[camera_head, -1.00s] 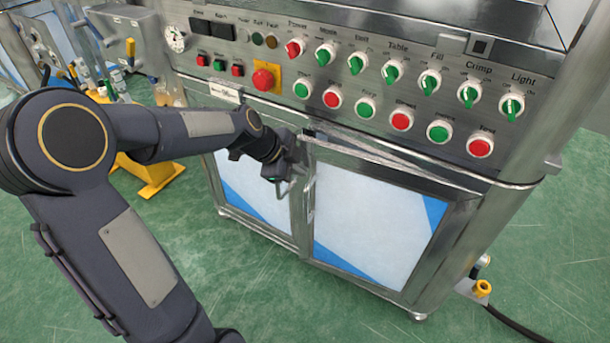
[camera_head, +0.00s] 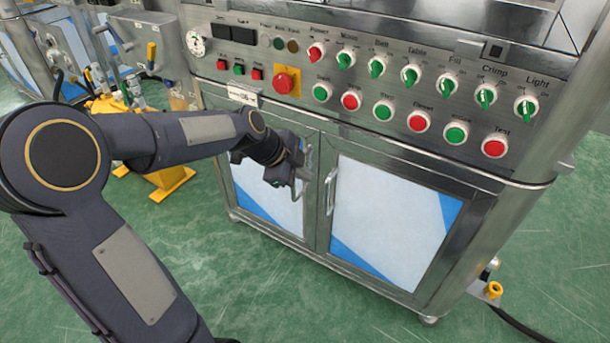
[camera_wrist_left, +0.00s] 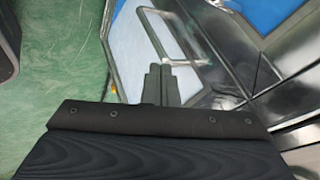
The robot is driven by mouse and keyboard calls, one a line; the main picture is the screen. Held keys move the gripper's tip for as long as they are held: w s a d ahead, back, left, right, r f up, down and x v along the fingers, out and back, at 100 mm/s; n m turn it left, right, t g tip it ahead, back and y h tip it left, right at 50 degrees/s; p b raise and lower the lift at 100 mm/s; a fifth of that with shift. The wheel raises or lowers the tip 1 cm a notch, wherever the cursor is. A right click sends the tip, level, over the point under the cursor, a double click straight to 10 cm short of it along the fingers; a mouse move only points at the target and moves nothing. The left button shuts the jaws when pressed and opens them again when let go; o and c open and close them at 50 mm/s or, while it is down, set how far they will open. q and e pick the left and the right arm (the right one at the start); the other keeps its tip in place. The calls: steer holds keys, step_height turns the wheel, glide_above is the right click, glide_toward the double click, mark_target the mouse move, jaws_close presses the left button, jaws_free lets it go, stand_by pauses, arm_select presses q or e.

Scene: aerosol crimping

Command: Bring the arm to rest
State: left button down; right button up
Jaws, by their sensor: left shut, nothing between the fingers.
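My left gripper (camera_head: 297,178) is in front of the left door (camera_head: 265,195) of the steel machine cabinet, near the door handles. Its fingers are shut and empty; in the left wrist view the fingertips (camera_wrist_left: 158,70) lie together, just below a metal handle (camera_wrist_left: 190,45) in the picture. They look apart from it, though the exact gap is hard to judge. The right door (camera_head: 390,215), with a pale window and blue corners, looks closed, and its handle (camera_head: 331,190) is free. My right gripper is not in view.
Above the doors is a sloped control panel with knobs, coloured buttons and a red emergency stop (camera_head: 284,82). Yellow-footed equipment (camera_head: 165,180) stands behind my arm at left. Green floor (camera_head: 270,290) is open in front. A hose lies at lower right.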

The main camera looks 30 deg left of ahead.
arm_select(q)
steer(key=p+v, duration=0.2)
steer(key=v, duration=0.5)
steer(key=shift+a+r, duration=0.25)
steer(key=shift+a, duration=0.15)
steer(key=s+d+f+n, duration=0.1)
steer(key=s+d+n, duration=0.3)
steer(key=s+n, duration=0.55)
steer(key=s+d+f+n, duration=0.2)
steer(key=s+d+n, duration=0.4)
steer(key=s, duration=0.6)
step_height(320, 180, up, 33)
steer(key=a+n+p, duration=0.1)
steer(key=n+p, duration=0.1)
steer(key=p, duration=3.1)
steer(key=shift+s+g, duration=0.25)
steer(key=shift+g, duration=0.05)
steer(key=shift+a, duration=0.1)
